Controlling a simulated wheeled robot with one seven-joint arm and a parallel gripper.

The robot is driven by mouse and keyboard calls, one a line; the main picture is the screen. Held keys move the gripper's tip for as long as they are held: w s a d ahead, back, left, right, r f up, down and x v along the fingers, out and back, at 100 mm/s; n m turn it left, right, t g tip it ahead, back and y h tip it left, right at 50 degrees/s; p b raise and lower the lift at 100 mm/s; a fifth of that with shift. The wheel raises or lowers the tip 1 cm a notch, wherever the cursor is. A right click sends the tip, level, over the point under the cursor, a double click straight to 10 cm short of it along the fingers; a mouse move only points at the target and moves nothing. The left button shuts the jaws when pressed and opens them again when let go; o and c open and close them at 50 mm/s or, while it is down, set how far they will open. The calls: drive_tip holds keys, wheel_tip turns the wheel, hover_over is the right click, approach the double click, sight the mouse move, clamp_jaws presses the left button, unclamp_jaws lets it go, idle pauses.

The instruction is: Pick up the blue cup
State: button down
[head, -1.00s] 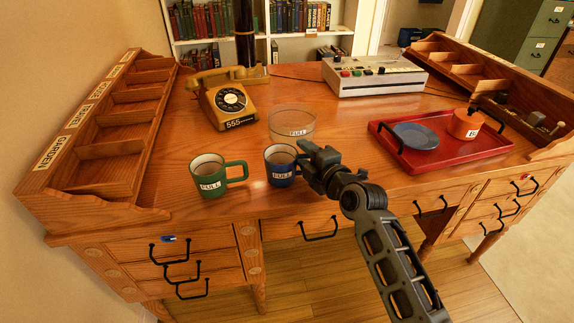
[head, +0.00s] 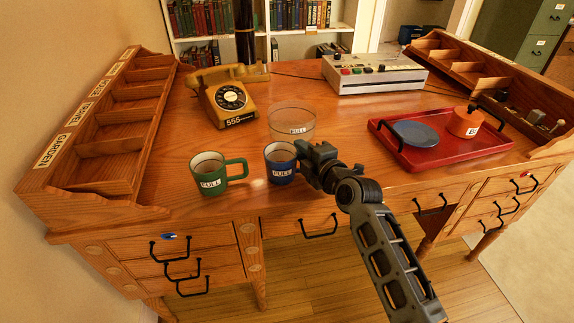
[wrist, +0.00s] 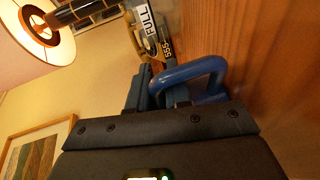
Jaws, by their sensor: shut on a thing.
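The blue cup (head: 280,163) stands upright near the front edge of the desk, with a "FULL" label and dark contents. My gripper (head: 303,157) reaches it from the right, at its handle side. In the wrist view the blue handle (wrist: 205,75) loops out beside the jaws (wrist: 160,92), which are shut on the cup. The exact contact is partly hidden by the gripper body. In the head view I cannot tell any gap between the cup and the desk top.
A green cup (head: 210,175) labelled "FULL" stands close on the left. A red tray (head: 440,160) holds a blue plate (head: 415,134) and an orange pot (head: 465,122). A yellow telephone (head: 228,96) stands farther back.

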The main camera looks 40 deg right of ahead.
idle(0.4)
drive_tip(key=shift+r, duration=0.65)
drive_tip(key=s+d+r+b, duration=0.1)
drive_tip(key=d+r+b, duration=0.1)
drive_tip(key=d+r, duration=0.7)
drive_tip(key=d, duration=0.2)
drive_tip(key=shift+d+r, duration=0.3)
drive_tip(key=shift+r, duration=0.1)
